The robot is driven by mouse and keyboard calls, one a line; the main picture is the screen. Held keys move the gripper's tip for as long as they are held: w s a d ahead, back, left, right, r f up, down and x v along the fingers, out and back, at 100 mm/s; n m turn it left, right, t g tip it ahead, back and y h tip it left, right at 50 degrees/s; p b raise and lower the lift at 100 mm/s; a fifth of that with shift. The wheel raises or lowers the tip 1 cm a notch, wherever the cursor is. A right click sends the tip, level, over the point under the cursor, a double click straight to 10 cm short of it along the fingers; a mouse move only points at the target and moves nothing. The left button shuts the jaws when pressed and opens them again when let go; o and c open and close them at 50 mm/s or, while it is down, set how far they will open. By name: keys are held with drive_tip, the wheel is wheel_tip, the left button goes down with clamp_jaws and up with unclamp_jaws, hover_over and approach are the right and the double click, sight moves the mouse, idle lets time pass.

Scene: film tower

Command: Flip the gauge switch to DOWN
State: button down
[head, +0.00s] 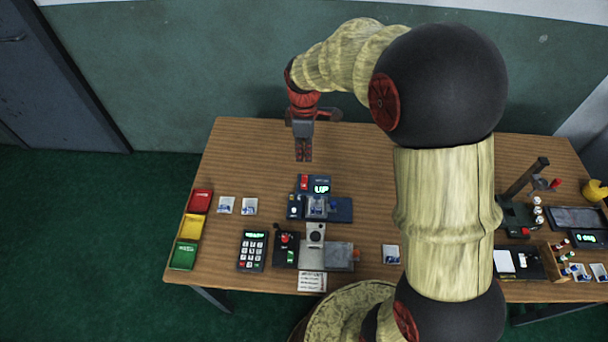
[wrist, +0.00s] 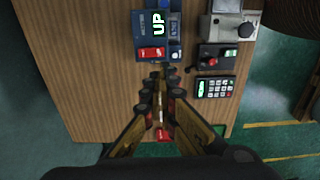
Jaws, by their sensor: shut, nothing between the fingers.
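The gauge switch is a blue box (head: 313,183) at the table's middle, with a red rocker (head: 304,181) on its left and a lit display (head: 321,188) reading UP. In the wrist view the blue box (wrist: 143,37) is at the top, with the red rocker (wrist: 150,53) at its lower edge and UP on the display (wrist: 158,23). My gripper (head: 303,157) is shut and empty, pointing down behind the box, apart from it in the head view. In the wrist view its fingertips (wrist: 163,78) appear just below the rocker. Their height above the table is hard to tell.
A blue unit (head: 340,209) stands directly in front of the switch. A keypad (head: 252,251), a joystick box (head: 286,249) and a grey device (head: 313,258) are nearer the front. Coloured trays (head: 192,227) line the left edge. The table behind the switch is clear.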

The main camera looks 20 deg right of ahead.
sight(304, 187)
wheel_tip(304, 187, down, 14)
drive_tip(key=b, duration=0.3)
drive_tip(key=shift+s, duration=0.1)
idle(0.3)
drive_tip(key=shift+s+a+f, duration=0.1)
drive_tip(key=shift+s+f, duration=0.05)
drive_tip(key=shift+f, duration=0.25)
drive_tip(key=shift+r, duration=0.1)
drive_tip(key=shift+w+d+r+p, duration=0.15)
drive_tip(key=shift+w+p, duration=0.1)
drive_tip(key=shift+w, duration=0.1)
drive_tip(key=shift+w+d+r+p, duration=0.15)
drive_tip(key=shift+w+p, duration=0.1)
drive_tip(key=shift+w, duration=0.1)
